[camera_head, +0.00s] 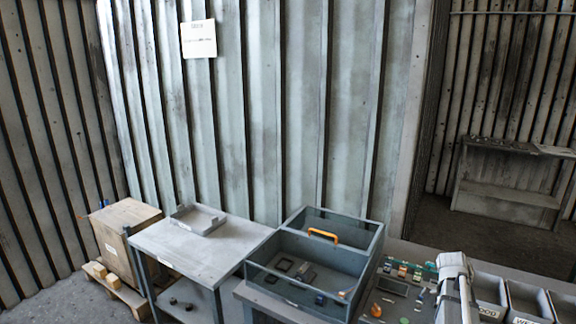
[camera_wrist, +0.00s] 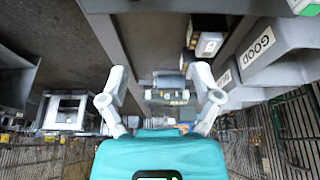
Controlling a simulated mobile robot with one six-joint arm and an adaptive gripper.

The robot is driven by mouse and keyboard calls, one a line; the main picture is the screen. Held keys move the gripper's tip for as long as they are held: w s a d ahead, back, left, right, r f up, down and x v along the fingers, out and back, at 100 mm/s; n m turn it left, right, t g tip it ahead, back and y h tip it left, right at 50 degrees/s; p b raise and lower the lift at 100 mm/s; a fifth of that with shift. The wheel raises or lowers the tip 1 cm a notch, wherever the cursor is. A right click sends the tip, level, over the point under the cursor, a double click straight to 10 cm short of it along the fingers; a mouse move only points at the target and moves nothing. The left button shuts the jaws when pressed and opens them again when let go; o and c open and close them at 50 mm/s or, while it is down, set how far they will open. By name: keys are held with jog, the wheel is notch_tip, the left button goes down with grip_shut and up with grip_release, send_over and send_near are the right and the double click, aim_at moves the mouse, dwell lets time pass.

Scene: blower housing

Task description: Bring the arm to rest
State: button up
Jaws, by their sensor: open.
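In the wrist view my gripper (camera_wrist: 160,86) has a teal body and two pale fingers. The fingers stand wide apart, with nothing held between them. Small blurred parts show beyond the fingertips, apart from them as far as I can tell. In the head view a pale part of my arm rises at the lower right, in front of the bench with small parts. The gripper's fingers cannot be made out there.
A grey open box (camera_head: 352,225) with an orange handle stands beside a board of small parts (camera_head: 398,290). Bins (camera_head: 528,300) line the right; one labelled GOOD (camera_wrist: 262,45) shows in the wrist view. A grey table (camera_head: 200,250) and wooden crate (camera_head: 122,218) stand left.

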jog(key=shift+w+a+f+n, duration=0.1)
jog(key=shift+a+n, duration=0.2)
jog(key=shift+a, duration=0.2)
jog(key=s+a+f+n+t+y, duration=0.1)
jog(key=s+a+n+y, duration=0.15)
jog(key=a+n, duration=1.25)
jog(key=s+a+f+n+t+y, duration=0.1)
jog(key=s+a+n, duration=0.5)
jog(key=a, duration=1.4)
notch_tip(320, 180, down, 9)
jog(key=w+n+b, duration=0.2)
jog(key=b, duration=0.8)
jog(key=shift+w+a, duration=0.15)
jog(key=shift+w, duration=0.15)
